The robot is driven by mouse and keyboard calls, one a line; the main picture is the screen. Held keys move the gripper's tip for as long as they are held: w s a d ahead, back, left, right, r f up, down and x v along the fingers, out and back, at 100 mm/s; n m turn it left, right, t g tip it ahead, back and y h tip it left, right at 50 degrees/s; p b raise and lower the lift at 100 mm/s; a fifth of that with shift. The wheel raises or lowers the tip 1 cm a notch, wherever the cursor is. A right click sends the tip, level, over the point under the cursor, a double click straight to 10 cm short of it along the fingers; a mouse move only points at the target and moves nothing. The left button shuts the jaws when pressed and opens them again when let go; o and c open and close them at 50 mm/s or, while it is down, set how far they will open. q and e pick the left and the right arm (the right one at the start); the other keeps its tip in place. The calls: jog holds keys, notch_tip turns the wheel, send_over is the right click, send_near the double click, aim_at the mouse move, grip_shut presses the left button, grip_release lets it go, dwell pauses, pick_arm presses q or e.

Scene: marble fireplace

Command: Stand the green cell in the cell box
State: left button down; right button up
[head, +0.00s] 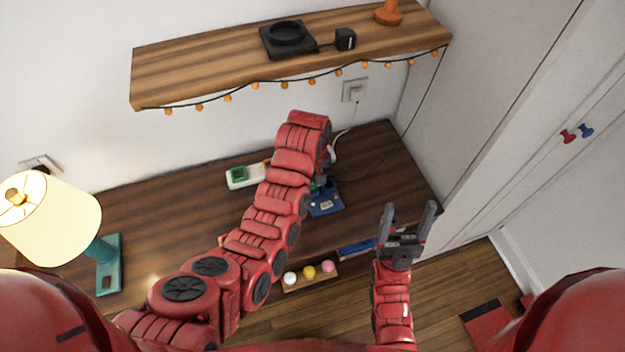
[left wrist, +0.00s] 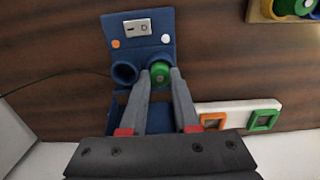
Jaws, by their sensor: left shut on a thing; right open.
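The blue cell box (head: 327,205) stands on the desk, partly hidden by my left arm in the head view. The left socket (left wrist: 125,73) looks empty. The green cell (left wrist: 160,73) is at the right socket, end-on between the fingertips of my left gripper (left wrist: 161,78), which is shut on it. How deep it sits in the socket cannot be told. My right gripper (head: 408,222) is open and empty, right of the desk front.
A white strip (left wrist: 238,108) with orange and green square frames lies near the box. A wooden tray (head: 292,287) with white, yellow and pink balls is at the desk front. A lamp (head: 50,212) stands left. A shelf (head: 200,75) hangs above the desk.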

aim_at(313, 183)
pick_arm(q)
jog(key=shift+f, duration=0.15)
jog(key=c, duration=0.6)
grip_release()
jog(key=shift+o, duration=0.2)
notch_tip(313, 183, up, 4)
jog(key=shift+p, duration=0.35)
notch_tip(313, 183, up, 14)
jog(key=p, duration=0.8)
jog(key=shift+f, duration=0.2)
